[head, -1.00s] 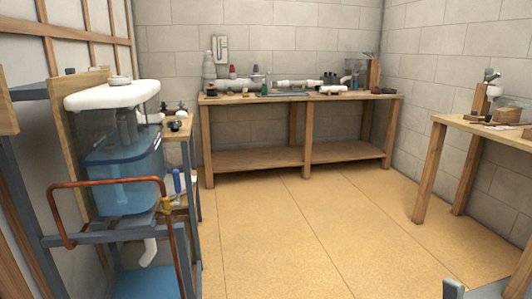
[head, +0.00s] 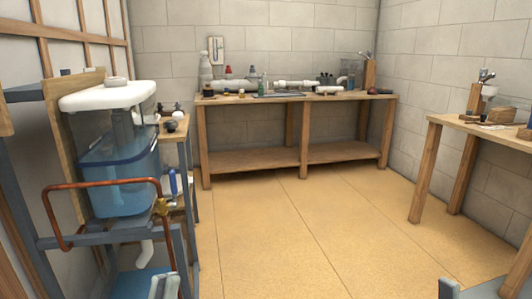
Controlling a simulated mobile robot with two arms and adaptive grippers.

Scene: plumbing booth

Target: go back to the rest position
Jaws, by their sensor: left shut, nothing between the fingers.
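My right gripper is not in view.
At left, a stand holds a clear cistern (head: 118,165) with a white lid (head: 108,95) and a bent copper pipe (head: 100,186). A workbench (head: 297,97) with plumbing parts stands at the back. Another table (head: 470,128) is at right. The middle floor (head: 310,230) is clear.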

